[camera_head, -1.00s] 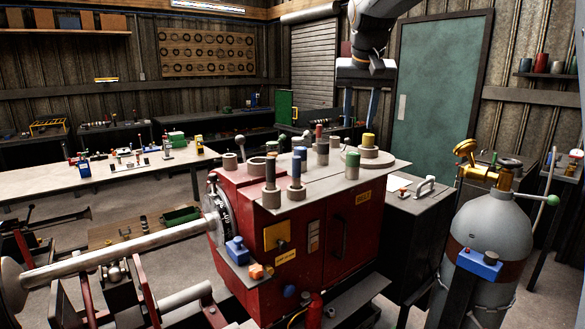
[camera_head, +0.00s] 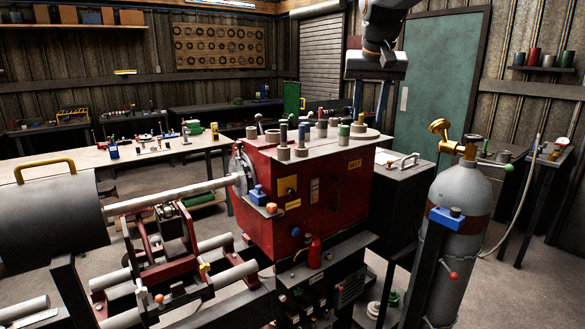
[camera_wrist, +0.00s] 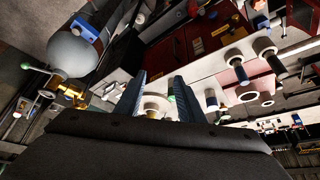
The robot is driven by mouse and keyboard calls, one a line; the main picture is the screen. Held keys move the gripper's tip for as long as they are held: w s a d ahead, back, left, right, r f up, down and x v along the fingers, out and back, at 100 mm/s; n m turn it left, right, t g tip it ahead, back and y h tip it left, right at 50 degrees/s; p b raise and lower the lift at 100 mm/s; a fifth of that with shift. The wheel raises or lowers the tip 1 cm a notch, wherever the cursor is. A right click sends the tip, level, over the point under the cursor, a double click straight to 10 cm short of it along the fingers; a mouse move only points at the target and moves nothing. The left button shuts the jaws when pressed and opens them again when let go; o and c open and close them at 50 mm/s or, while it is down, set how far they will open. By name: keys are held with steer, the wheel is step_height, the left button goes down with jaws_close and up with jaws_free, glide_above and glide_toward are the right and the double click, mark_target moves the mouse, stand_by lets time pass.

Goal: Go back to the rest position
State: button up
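My gripper (camera_head: 369,118) hangs pointing down over the right end of the red lathe headstock (camera_head: 330,195). Its two fingers are apart, with nothing held between them. In the wrist view the gripper (camera_wrist: 159,76) also shows open, its dark blue fingers spread above the pale headstock top. A round pale disc lies below and between the fingers there, partly hidden by them. Several capped pegs and rings stand on the headstock top, including a green-capped peg (camera_head: 344,133).
A gas cylinder (camera_head: 463,195) stands at the right, beside a dark cabinet (camera_head: 400,205). The lathe shaft (camera_head: 170,197) and rails extend left. A long workbench (camera_head: 85,160) with small items stands behind. Some floor is open at the lower right.

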steer(key=s+f+n+g+b, duration=0.1)
steer(key=s+f+g, duration=0.1)
steer(key=s+f, duration=1.3)
steer(key=s+f+n+g+b, duration=0.1)
steer(key=s+f+g, duration=0.1)
steer(key=s+f, duration=1.3)
step_height(320, 180, down, 6)
steer(key=shift+d+f+y, duration=0.1)
steer(key=shift+d+y, duration=0.15)
steer(key=shift+y, duration=0.15)
